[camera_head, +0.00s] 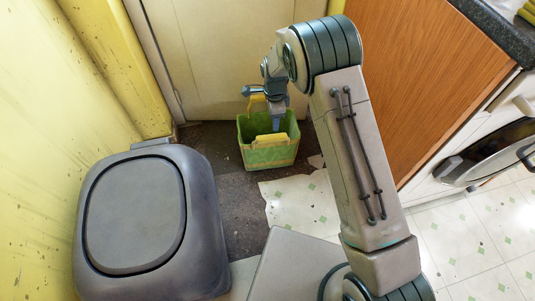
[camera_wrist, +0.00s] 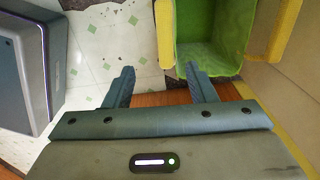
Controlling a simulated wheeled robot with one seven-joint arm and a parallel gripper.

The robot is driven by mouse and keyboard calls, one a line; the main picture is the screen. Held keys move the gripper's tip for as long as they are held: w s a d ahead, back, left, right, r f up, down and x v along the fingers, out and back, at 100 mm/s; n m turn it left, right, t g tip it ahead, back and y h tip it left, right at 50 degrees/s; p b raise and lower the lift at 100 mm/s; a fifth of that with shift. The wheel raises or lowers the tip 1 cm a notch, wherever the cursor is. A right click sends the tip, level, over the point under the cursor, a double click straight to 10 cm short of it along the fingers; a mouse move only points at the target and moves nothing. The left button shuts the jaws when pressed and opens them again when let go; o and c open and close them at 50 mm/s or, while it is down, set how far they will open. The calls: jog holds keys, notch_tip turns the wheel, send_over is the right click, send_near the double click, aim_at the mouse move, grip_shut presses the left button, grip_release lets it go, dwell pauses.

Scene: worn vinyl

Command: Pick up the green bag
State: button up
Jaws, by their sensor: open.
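The green bag (camera_head: 268,156) stands upright and open-topped on the floor in front of the closed door. It has yellow handles, one (camera_head: 257,103) at the back and one (camera_head: 270,138) at the front. My gripper (camera_head: 276,124) points down over the bag's opening. In the wrist view the bag's green inside (camera_wrist: 215,35) looks empty. There my gripper (camera_wrist: 158,72) is open, with one yellow handle (camera_wrist: 165,35) lined up between the fingertips. The right finger overlaps the bag's opening and the left is outside it. I cannot tell whether either touches.
A grey lidded bin (camera_head: 150,225) stands at the left of the bag. A wooden cabinet (camera_head: 415,70) and a white washing machine (camera_head: 490,150) line the right. The door (camera_head: 215,60) is close behind the bag. Worn vinyl floor (camera_head: 300,205) lies clear in front.

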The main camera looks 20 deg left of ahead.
aim_at(272, 136)
jog(key=f+b, duration=0.1)
jog(key=f, duration=0.4)
jog(key=f+b, duration=0.2)
jog(key=f, duration=0.2)
jog(key=shift+a+f, duration=0.2)
jog(key=shift+f, duration=0.2)
jog(key=f+b, duration=0.2)
jog(key=f, duration=0.1)
jog(key=f+b, duration=0.1)
jog(key=f, duration=0.1)
jog(key=shift+w+a+f, duration=0.15)
jog(key=shift+w+a, duration=0.05)
jog(key=shift+w, duration=0.1)
grip_shut()
